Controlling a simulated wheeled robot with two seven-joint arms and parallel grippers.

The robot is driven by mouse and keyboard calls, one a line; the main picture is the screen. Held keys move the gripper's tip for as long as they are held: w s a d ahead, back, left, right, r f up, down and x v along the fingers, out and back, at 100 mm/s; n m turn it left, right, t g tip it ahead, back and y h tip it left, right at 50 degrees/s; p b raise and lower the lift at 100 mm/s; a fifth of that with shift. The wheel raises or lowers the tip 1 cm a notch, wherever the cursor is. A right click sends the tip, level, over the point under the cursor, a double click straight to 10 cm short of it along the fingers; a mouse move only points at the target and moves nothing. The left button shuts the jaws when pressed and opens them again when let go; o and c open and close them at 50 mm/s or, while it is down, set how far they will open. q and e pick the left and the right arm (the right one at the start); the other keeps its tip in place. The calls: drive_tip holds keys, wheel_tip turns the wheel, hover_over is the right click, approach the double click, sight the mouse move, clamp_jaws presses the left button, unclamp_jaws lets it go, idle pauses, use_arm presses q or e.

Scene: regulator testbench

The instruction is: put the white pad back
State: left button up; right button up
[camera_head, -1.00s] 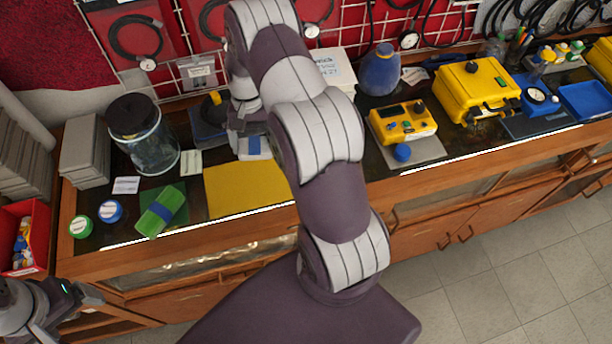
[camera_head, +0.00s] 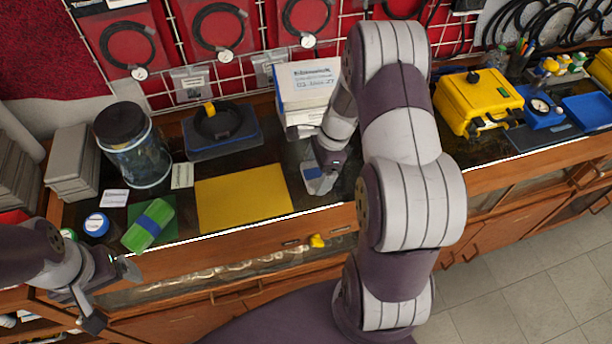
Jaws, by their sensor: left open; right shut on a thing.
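The white pad (camera_head: 311,186), with a blue band, is at my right gripper (camera_head: 323,176), just right of the yellow mat (camera_head: 243,198). My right gripper points down and is shut on it, hiding part of it. I cannot tell whether the pad touches the bench. My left gripper (camera_head: 112,296) is open and empty at the lower left, in front of the bench. A green pad (camera_head: 150,224) with a blue band lies on a dark green mat (camera_head: 170,230), left of the yellow mat.
A glass jar (camera_head: 138,155) and a blue tray (camera_head: 222,144) with a black ring stand behind the mats. White boxes (camera_head: 307,88) are stacked behind my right gripper. A yellow case (camera_head: 478,103) stands further right. My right arm hides the bench between.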

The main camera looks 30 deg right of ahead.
sight(305, 163)
drive_tip(key=w+f, duration=0.1)
drive_tip(key=w+a+f, duration=0.1)
drive_tip(key=w, duration=0.2)
drive_tip(key=shift+a+f+p, duration=0.3)
drive_tip(key=shift+f, duration=0.1)
wheel_tip(305, 163, down, 4)
drive_tip(key=shift+s+r+p, duration=0.1)
drive_tip(key=shift+r+p, duration=0.1)
drive_tip(key=shift+p, duration=0.1)
drive_tip(key=shift+f, duration=0.1)
drive_tip(key=shift+f, duration=0.15)
drive_tip(key=o, duration=0.8)
